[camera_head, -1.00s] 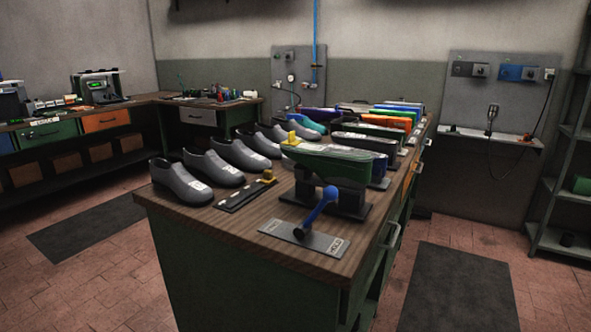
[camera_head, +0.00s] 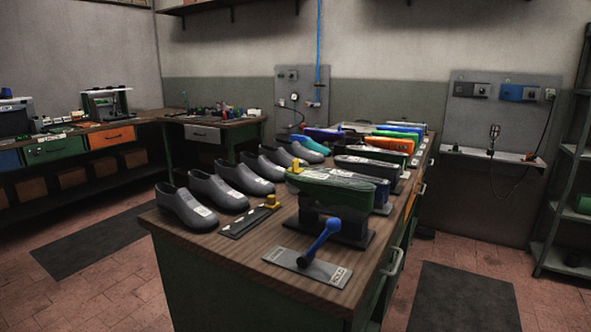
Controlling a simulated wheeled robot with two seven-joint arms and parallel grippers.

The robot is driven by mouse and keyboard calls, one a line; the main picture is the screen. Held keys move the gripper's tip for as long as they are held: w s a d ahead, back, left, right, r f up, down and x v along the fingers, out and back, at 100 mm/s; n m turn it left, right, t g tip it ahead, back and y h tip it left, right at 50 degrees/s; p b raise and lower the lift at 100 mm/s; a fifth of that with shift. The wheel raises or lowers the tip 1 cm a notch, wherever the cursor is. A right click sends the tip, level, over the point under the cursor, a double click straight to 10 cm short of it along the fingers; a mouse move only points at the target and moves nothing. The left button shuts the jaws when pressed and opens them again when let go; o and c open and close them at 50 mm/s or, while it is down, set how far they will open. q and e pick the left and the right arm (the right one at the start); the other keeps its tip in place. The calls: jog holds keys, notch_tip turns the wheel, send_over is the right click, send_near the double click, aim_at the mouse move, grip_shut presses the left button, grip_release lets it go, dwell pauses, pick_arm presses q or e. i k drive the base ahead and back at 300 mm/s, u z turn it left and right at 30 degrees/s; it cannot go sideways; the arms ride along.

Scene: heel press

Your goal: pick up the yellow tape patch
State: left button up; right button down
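A small yellow piece (camera_head: 271,201) sits at the far end of a flat black plate (camera_head: 245,219) with white marks, on the wooden bench top (camera_head: 232,254). A second small yellow piece (camera_head: 294,167) is on the left end of the green press (camera_head: 335,192). Both are too small to tell which is the yellow tape patch. A blue lever (camera_head: 325,238) rises from a grey plate (camera_head: 304,268) in front of the press. Neither of my grippers is in view.
Several grey shoes (camera_head: 187,208) stand in a row along the bench's left side. More coloured presses, including an orange one (camera_head: 390,143), line its right side. Dark mats (camera_head: 465,297) lie on the tiled floor. A shelf rack (camera_head: 570,200) stands at the far right.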

aim_at(295, 165)
jog(key=k, duration=1.25)
jog(key=z, duration=1.2)
jog(key=i, duration=2.65)
jog(key=u, duration=0.95)
